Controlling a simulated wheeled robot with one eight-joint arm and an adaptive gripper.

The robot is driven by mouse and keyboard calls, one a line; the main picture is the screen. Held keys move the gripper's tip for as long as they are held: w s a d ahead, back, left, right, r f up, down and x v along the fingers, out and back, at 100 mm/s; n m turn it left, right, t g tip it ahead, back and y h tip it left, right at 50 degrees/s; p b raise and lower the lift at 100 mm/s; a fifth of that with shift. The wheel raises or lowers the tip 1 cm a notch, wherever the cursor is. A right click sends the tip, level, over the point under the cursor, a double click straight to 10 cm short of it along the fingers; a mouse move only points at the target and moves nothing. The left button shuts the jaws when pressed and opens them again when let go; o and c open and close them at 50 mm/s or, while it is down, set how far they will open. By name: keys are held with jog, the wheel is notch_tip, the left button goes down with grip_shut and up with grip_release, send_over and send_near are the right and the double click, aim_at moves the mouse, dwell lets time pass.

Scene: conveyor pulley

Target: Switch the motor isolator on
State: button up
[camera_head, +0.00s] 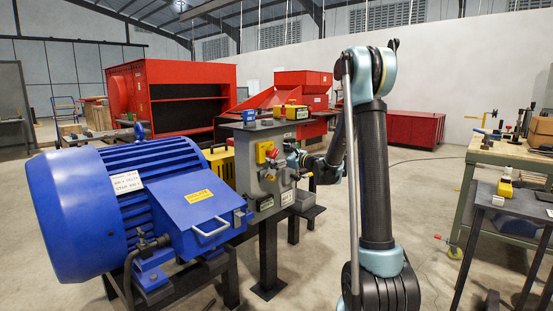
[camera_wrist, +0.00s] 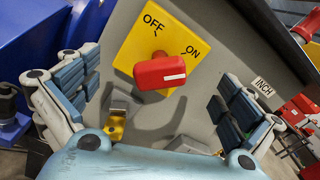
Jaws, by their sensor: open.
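The motor isolator (camera_wrist: 135,50) is a yellow plate marked OFF and ON, with a red rotary handle (camera_wrist: 160,72) bearing a white line. In the head view the isolator (camera_head: 261,152) is on the front of a grey control box. The handle sits below the labels in the tilted wrist view; I cannot tell for sure which mark it points to. My gripper (camera_wrist: 155,83) is open, its two fingers on either side of the handle and apart from it. It also shows small beside the box in the head view (camera_head: 293,158).
A label reading INCH (camera_wrist: 262,86) is right of the isolator. A large blue motor (camera_head: 120,205) stands left of the box. A workbench (camera_head: 500,152) and a dark small table (camera_head: 515,200) are at the right. Open floor lies between.

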jog(key=v, duration=0.5)
jog(key=shift+s+d, duration=0.25)
jog(key=shift+d, duration=0.05)
jog(key=s+d+f+n+g+h, duration=0.25)
jog(key=s+n, duration=0.35)
jog(key=s, duration=0.5)
jog(key=s+d+f+n+g+h, duration=0.25)
jog(key=s+n, duration=0.35)
jog(key=s, duration=0.5)
jog(key=s+d+f+n+g+h, duration=0.1)
jog(key=s+d+f+n+h, duration=0.2)
jog(key=s, duration=0.5)
jog(key=s+d+f+n+g+h, duration=0.1)
jog(key=s+d+f+n+h, duration=0.2)
jog(key=s+d+f, duration=0.2)
jog(key=s+d+f+n+g+h, duration=0.1)
jog(key=s+d+f+n+h, duration=0.2)
jog(key=s+d, duration=0.6)
jog(key=s+f, duration=0.1)
jog(key=s, duration=0.3)
jog(key=shift+s+d+f+g, duration=0.15)
jog(key=shift+s+f+g, duration=0.1)
jog(key=shift+g, duration=0.15)
